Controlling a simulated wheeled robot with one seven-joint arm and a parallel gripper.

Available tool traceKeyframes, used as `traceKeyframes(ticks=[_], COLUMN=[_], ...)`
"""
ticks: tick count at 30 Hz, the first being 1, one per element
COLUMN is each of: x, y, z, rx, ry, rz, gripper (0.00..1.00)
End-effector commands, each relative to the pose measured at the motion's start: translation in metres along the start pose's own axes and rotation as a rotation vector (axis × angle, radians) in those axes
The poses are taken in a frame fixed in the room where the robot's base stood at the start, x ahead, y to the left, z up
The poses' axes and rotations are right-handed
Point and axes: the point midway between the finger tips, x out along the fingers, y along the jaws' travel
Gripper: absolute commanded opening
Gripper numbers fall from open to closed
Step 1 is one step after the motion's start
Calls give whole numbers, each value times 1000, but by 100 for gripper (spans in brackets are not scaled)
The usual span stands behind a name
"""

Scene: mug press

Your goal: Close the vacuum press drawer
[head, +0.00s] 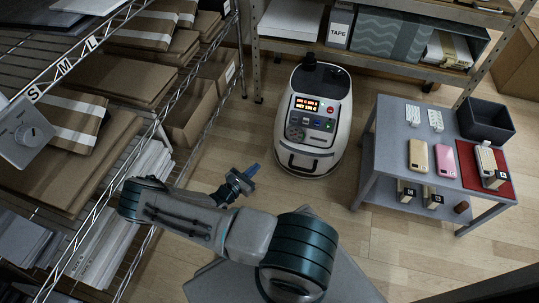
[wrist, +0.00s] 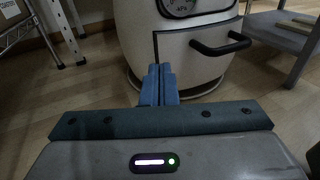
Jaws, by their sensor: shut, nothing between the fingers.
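The vacuum press (head: 315,122) is a rounded white machine with a lit display, standing on the floor in the upper middle of the head view. Its drawer (head: 300,166) is low on the front, with a dark handle (wrist: 224,46) that shows at the upper right of the wrist view. I cannot tell how far the drawer stands out. My gripper (head: 252,169) has blue fingers, which are shut and empty. It is left of the press front and apart from it in the head view. In the wrist view the fingertips (wrist: 160,70) overlap the drawer's lower left part.
A grey table (head: 385,135) with phone cases, mugs' boxes and a dark bin (head: 486,120) stands to the right of the press. A wire rack (head: 150,130) with cardboard and paper stands on the left. A shelf (head: 400,68) is behind the press. Wood floor is clear before it.

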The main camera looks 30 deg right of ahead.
Motion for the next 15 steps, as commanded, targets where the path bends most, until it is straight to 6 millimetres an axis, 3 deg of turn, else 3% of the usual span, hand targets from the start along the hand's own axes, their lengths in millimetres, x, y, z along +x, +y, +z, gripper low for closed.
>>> traceKeyframes(ticks=[5, 15], x=[25, 97], y=[-1, -1], z=[-3, -4], rx=[0, 1], ry=[-2, -1], rz=[-3, -3], gripper=[0, 0])
